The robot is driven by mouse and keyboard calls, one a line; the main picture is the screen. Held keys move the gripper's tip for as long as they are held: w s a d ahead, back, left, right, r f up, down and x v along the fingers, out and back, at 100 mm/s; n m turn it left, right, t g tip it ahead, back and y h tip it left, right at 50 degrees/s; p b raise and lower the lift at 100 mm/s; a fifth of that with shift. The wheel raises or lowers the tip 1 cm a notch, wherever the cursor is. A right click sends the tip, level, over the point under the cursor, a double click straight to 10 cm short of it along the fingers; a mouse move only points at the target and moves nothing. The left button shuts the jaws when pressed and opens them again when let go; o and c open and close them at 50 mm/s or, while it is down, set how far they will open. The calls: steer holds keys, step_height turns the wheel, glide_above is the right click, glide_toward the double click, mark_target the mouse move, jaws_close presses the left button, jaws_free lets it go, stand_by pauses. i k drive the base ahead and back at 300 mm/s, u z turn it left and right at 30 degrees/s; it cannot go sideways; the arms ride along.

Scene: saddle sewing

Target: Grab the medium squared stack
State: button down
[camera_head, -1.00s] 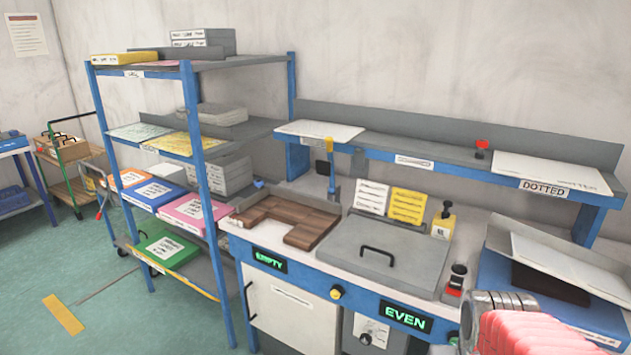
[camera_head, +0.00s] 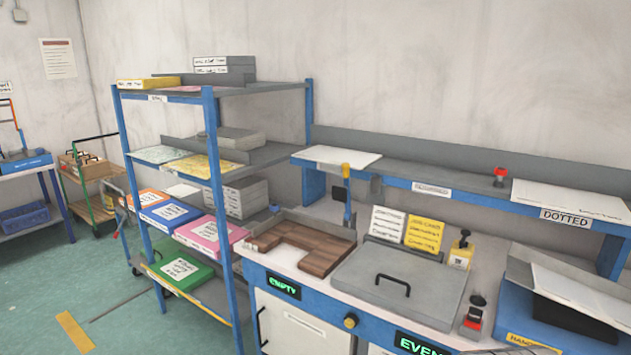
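No label here clearly reads as the medium squared stack, so I cannot tell which item it is. The blue-framed shelf rack (camera_head: 211,150) holds several candidates. Grey stacked boxes with white labels (camera_head: 224,69) stand on the top shelf. A flat grey stack (camera_head: 229,139) lies on the second shelf with white-green sheets (camera_head: 160,154) and yellow sheets (camera_head: 203,166). Larger grey stacked boxes (camera_head: 245,197) stand on the third shelf, beside orange, blue (camera_head: 172,213) and pink (camera_head: 210,237) boxes. My gripper is not in view.
A workbench (camera_head: 300,308) stands right of the rack, with brown blocks (camera_head: 320,250), a grey lid with a handle (camera_head: 400,287) and a raised ledge (camera_head: 440,191) behind. A cart (camera_head: 92,180) stands at the left. Green floor is open at the lower left.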

mark_target(614, 312)
steer(key=z, duration=1.45)
steer(key=k, duration=0.65)
steer(key=u, duration=0.1)
steer(key=i, duration=0.65)
steer(key=u, duration=0.45)
steer(key=i, duration=0.75)
steer(key=u, duration=0.3)
